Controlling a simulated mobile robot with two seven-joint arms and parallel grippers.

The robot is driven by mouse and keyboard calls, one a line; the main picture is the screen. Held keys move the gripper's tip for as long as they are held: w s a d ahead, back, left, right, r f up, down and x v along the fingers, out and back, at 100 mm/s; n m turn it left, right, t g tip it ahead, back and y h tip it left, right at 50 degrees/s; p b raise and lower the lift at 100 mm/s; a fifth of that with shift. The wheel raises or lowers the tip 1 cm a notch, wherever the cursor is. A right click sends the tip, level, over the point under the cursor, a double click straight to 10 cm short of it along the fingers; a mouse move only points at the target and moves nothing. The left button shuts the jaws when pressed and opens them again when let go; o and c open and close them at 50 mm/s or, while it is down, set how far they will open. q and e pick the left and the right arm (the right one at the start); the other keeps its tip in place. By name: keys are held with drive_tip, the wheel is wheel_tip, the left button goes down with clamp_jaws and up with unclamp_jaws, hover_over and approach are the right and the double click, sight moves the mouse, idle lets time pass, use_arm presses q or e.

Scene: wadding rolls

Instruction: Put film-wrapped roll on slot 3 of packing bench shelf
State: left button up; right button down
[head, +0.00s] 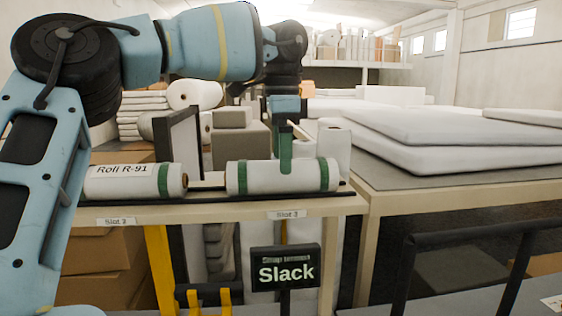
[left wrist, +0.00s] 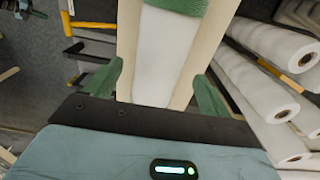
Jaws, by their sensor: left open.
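A white film-wrapped roll (head: 262,177) with green bands lies on the bench shelf (head: 225,212), above a small label (head: 285,214) that seems to read Slot 3. My left gripper (head: 286,152) is above this roll, pointing down, with a green finger in front of its upper side. In the left wrist view, the open green fingers (left wrist: 157,88) stand on either side of the white roll (left wrist: 165,50), with gaps between. A similar roll marked R-91 (head: 125,182) lies to the left on the shelf, above a blurred label. My right gripper is not in view.
A dark upright divider (head: 183,142) stands behind the two rolls. A black sign reading Slack (head: 286,268) is below the shelf front. Stacked white slabs (head: 440,135) lie on a table at right. Several white rolls (left wrist: 262,55) show at right in the wrist view.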

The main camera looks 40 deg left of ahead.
use_arm(q)
drive_tip(key=shift+r, duration=3)
